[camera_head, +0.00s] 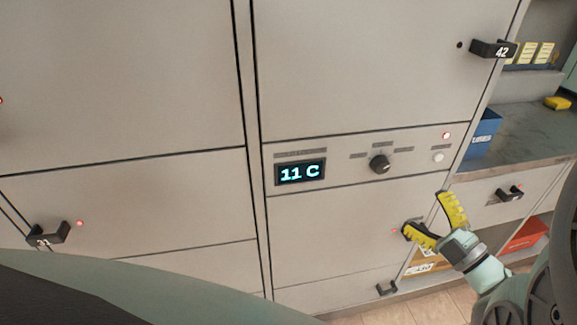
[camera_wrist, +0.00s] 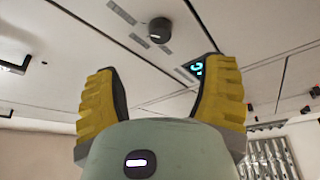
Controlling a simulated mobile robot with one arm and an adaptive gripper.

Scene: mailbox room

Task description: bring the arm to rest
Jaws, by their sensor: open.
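My gripper (camera_head: 437,222) shows at the lower right of the head view, in front of the locker wall. Its two yellow ribbed fingers are spread apart with nothing between them. In the wrist view my gripper (camera_wrist: 160,95) is also open and empty, with the locker front beyond it. A black knob (camera_wrist: 160,30) shows past the fingers there, and I cannot tell how far off it is. The gripper's fingers partly cover a locker door's lower right corner in the head view.
The locker wall has a control panel with a display (camera_head: 300,173) reading "11 C" and a black knob (camera_head: 379,164). Black handles stick out, one marked 42 (camera_head: 493,49). A counter (camera_head: 525,140) with a blue box (camera_head: 484,134) is at right. A red bin (camera_head: 524,236) sits below it.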

